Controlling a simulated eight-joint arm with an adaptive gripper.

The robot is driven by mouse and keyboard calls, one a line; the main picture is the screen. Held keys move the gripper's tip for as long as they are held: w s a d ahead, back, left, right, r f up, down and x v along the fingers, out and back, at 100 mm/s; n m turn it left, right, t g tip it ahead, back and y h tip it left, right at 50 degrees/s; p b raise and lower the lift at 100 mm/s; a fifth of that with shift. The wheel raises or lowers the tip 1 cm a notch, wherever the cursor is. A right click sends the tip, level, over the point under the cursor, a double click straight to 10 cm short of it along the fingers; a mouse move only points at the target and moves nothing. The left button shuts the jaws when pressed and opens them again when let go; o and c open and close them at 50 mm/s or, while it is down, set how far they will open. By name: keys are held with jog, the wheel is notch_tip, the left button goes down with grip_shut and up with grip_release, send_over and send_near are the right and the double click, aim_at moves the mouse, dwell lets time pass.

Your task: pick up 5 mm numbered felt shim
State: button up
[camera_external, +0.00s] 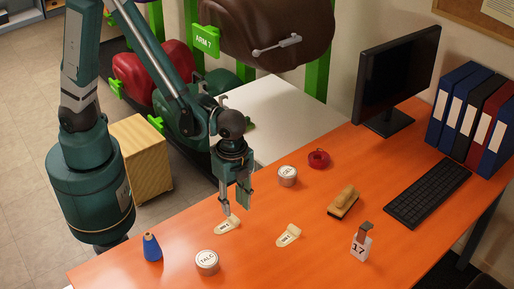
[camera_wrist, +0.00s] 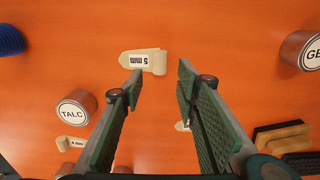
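The 5 mm numbered felt shim (camera_wrist: 148,62) is a cream, tongue-shaped piece lying flat on the orange desk, its label reading "5 mm" in the wrist view. In the external view it appears to be the shim (camera_external: 228,225) just below my gripper (camera_external: 236,209). My gripper, also in the wrist view (camera_wrist: 160,75), is open with nothing between its fingers. The left fingertip overlaps the shim's lower edge in the wrist view. I cannot tell whether it touches.

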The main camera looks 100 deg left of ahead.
aim_at(236, 218)
jog(key=shift+f, duration=0.2)
jog(key=shift+d+f+b, duration=0.1)
jog(key=shift+f+b, duration=0.65)
jog(key=shift+f, duration=1.85)
jog(key=c, duration=0.9)
